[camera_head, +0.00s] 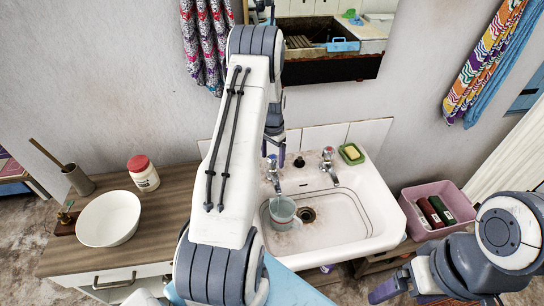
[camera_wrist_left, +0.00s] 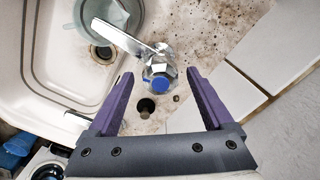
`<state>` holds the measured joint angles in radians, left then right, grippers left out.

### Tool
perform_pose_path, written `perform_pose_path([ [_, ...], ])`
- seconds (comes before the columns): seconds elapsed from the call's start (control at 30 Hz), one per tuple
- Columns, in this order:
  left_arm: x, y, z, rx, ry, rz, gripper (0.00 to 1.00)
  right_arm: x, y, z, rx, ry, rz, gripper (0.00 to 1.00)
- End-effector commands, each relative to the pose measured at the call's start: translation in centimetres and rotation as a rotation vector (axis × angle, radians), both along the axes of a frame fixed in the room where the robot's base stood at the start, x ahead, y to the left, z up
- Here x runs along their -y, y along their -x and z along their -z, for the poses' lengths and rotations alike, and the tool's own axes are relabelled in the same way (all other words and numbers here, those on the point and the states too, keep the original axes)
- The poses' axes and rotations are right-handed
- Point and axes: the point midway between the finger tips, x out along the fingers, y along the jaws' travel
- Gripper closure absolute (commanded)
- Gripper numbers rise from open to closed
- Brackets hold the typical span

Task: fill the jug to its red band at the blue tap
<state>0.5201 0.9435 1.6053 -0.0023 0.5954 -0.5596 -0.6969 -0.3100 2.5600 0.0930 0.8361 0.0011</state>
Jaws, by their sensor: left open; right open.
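The pale grey-green jug (camera_head: 282,212) stands in the white sink (camera_head: 345,222) under the spout of the blue tap (camera_head: 272,165), beside the drain. Its red band does not show, and I cannot tell its water level. In the left wrist view the blue-capped tap (camera_wrist_left: 160,82) lies between my left gripper's open purple fingers (camera_wrist_left: 160,88), which hold nothing. The jug (camera_wrist_left: 108,16) shows past the spout, cut by the top edge. In the head view my left gripper (camera_head: 273,143) is just above and behind the blue tap. My right gripper (camera_head: 384,291) is open at the lower right, away from the sink.
A second tap (camera_head: 328,160) and a green soap dish (camera_head: 351,153) are on the sink's back ledge. A white bowl (camera_head: 108,218) and red-lidded jar (camera_head: 143,174) stand on the wooden counter at left. A pink crate (camera_head: 462,202) with bottles is right of the sink.

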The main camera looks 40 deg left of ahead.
Motion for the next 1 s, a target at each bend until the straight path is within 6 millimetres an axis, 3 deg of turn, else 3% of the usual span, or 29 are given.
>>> perform_pose_path([
  [0.17,-0.1,-0.1,-1.9,0.005,-0.003,0.0,0.15,0.0,0.0,0.7,0.0,0.0,0.0,0.12],
  [0.4,-0.1,0.0,-6.7,0.006,-0.003,0.0,0.15,0.0,0.0,1.9,0.0,0.0,-0.001,0.12],
  [0.6,0.0,0.0,-9.6,0.003,-0.001,0.0,0.15,0.0,0.0,2.4,0.0,0.0,-0.001,0.12],
  [1.0,0.0,0.1,-10.6,0.001,0.0,0.0,0.15,0.0,0.0,2.4,0.0,0.0,-0.001,0.12],
])
